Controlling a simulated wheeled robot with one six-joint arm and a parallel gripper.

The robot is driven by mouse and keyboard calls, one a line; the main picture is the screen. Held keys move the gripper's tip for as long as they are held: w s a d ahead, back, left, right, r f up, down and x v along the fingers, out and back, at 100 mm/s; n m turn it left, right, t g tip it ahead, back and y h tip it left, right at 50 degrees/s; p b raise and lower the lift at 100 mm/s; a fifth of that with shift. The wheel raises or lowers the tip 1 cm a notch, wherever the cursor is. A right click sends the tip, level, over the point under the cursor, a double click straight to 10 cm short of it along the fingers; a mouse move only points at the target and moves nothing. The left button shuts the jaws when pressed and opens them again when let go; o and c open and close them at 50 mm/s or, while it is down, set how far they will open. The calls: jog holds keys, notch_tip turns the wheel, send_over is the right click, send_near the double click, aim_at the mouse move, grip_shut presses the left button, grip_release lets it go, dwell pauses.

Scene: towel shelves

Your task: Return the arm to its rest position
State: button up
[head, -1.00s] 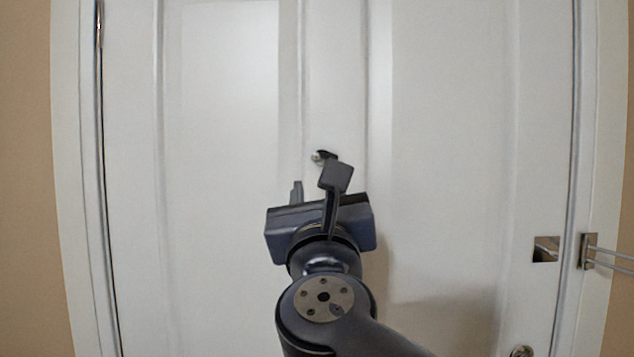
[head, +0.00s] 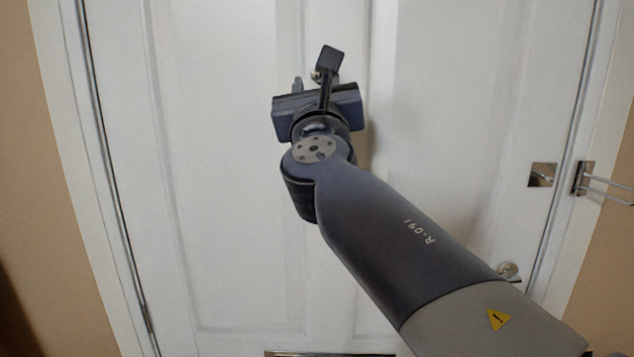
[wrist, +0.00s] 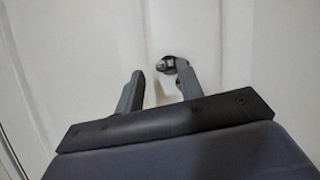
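My gripper (head: 311,82) is raised in front of a closed white door (head: 230,180) in the head view. In the wrist view its two grey fingers (wrist: 158,90) stand apart with nothing between them. A small metal hook or knob (wrist: 166,65) on the door shows just beyond the fingertips. In the head view this fitting (head: 317,75) is mostly hidden behind the gripper. Whether the gripper touches it I cannot tell. My arm reaches up from the lower right.
A square metal latch plate (head: 542,174) and a bracket with bars (head: 590,182) sit at the door's right edge. A metal slot plate (head: 330,354) shows at the bottom. Tan wall (head: 55,260) flanks the frame.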

jog(key=x, duration=0.2)
jog(key=shift+w+r+p, duration=0.2)
jog(key=shift+w+p, duration=0.1)
jog(key=s, duration=0.1)
jog(key=s+f+m+b, duration=0.1)
jog(key=shift+s+f, duration=0.1)
jog(key=shift+s, duration=0.25)
jog(key=shift+s, duration=0.1)
